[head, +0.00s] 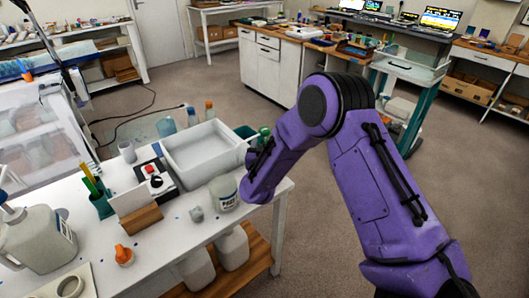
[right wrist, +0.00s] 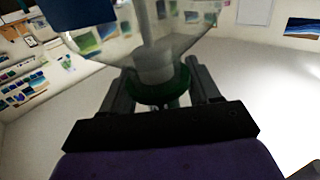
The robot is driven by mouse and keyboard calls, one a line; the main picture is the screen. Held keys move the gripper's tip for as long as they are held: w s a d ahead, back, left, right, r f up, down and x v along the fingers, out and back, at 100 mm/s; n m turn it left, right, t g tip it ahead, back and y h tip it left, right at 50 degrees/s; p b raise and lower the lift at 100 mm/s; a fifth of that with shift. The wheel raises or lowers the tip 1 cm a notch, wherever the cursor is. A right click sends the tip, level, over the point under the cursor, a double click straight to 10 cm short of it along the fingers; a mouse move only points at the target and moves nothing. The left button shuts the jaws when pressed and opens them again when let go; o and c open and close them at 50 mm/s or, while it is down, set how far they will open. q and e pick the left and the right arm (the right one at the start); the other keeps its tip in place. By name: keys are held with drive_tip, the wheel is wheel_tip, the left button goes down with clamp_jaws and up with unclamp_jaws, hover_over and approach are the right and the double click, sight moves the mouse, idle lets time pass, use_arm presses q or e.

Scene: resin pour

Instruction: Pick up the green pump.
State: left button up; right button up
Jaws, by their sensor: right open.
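The green pump (right wrist: 163,88) shows in the right wrist view as a dark green collar below a clear bottle body with a pale tube inside. In the head view a small green top (head: 264,132) shows just beyond my right forearm, at the right end of the white table; I cannot tell for sure that it is the pump. My right gripper (right wrist: 162,80) is open, with one finger on each side of the green collar. Whether the fingers touch it is unclear. In the head view my purple forearm hides most of this spot. My left gripper is not in view.
Blue and orange-topped bottles stand behind the tray. Open floor lies to the right.

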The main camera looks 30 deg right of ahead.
drive_tip(key=shift+a, duration=0.15)
drive_tip(key=c, duration=0.5)
drive_tip(key=shift+s, duration=0.1)
drive_tip(key=c, duration=0.6)
drive_tip(key=shift+r, duration=0.1)
wheel_tip(320, 180, up, 29)
drive_tip(key=p, duration=1)
drive_tip(key=shift+r, duration=0.2)
